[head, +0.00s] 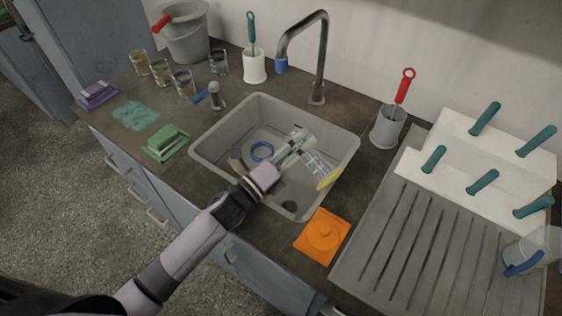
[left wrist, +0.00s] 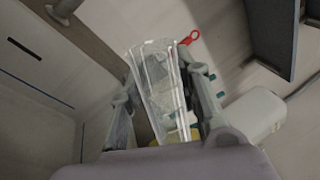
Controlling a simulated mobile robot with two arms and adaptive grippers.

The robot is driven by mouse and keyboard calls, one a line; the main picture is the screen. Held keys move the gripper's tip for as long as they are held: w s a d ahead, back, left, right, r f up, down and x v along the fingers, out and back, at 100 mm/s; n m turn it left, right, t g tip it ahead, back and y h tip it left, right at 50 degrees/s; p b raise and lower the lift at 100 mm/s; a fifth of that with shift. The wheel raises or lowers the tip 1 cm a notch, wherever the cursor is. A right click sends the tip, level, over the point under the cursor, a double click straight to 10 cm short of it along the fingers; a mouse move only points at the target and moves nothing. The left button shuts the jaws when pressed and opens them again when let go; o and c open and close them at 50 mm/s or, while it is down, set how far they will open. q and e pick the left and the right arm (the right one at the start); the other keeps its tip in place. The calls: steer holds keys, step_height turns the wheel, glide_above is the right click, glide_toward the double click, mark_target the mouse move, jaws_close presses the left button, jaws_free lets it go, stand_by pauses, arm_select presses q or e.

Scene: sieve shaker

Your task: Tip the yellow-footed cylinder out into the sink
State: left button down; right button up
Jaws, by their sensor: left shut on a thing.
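The yellow-footed cylinder (head: 316,163) is clear with graduation marks and a yellow foot (head: 328,180). It is tilted over the sink (head: 215,155), its foot toward the lower right. My left gripper (head: 304,148) is shut on it, above the basin. In the left wrist view the clear cylinder (left wrist: 162,90) lies between the two fingers (left wrist: 168,105), with part of the yellow foot showing low down. I cannot tell whether liquid is in it. My right gripper is not in view.
A blue ring (head: 262,151) lies in the basin. The tap (head: 321,60) stands behind. The drainboard (head: 420,245) and white rack (head: 470,170) with teal handles are at right.

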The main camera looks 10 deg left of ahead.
arm_select(q)
steer(key=shift+r+n+p, duration=0.25)
steer(key=shift+n+p, duration=0.05)
steer(key=shift+n, duration=0.5)
steer(key=shift+w+a+f+n+t+y, duration=0.2)
steer(key=shift+a+f+n+y, duration=0.1)
steer(key=shift+n, duration=0.25)
steer(key=shift+w+a+f+n+t+y, duration=0.15)
steer(key=shift+w+a+n+t+y, duration=0.1)
steer(key=shift+n, duration=0.3)
steer(key=shift+a+r+n+y+p, duration=0.15)
steer(key=shift+n+y+p, duration=0.1)
steer(key=shift+n, duration=0.25)
steer(key=shift+d+r+n+y+p, duration=0.1)
steer(key=shift+n+p, duration=0.1)
steer(key=shift+n, duration=0.3)
stand_by(0.4)
steer(key=shift+a+f+n, duration=0.15)
steer(key=shift+f+n, duration=0.05)
steer(key=shift+n, duration=0.2)
